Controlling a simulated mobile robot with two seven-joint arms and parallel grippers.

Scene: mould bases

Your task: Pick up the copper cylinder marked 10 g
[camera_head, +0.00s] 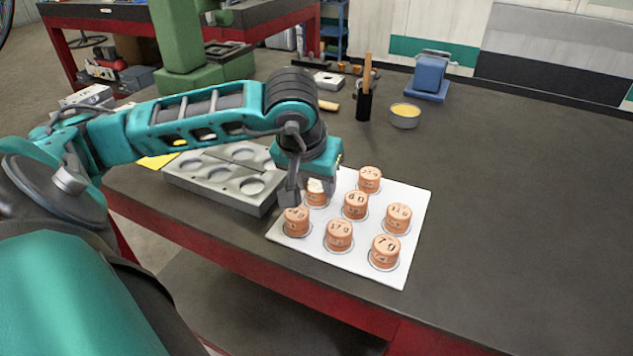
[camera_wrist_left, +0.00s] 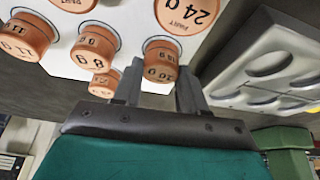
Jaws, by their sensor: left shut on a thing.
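The copper cylinder marked 10 g (camera_wrist_left: 160,60) sits between the two fingers of my left gripper (camera_wrist_left: 159,82) in the left wrist view, its label upside down. In the head view this cylinder (camera_head: 317,195) is partly hidden by my left gripper (camera_head: 303,190), which points down at the back left of the white board (camera_head: 405,268). The gripper is shut on it. I cannot tell whether it is clear of the board. Close around it stand several similar copper cylinders, including one marked 24 g (camera_wrist_left: 187,14), one marked 8 g (camera_wrist_left: 94,49) and one marked 7 g (camera_head: 384,251).
A grey mould base (camera_head: 205,190) with round recesses lies left of the board. Behind stand a tin with yellow contents (camera_head: 405,117), a black holder with a wooden handle (camera_head: 364,106) and a blue object (camera_head: 430,76). The table right of the board is clear.

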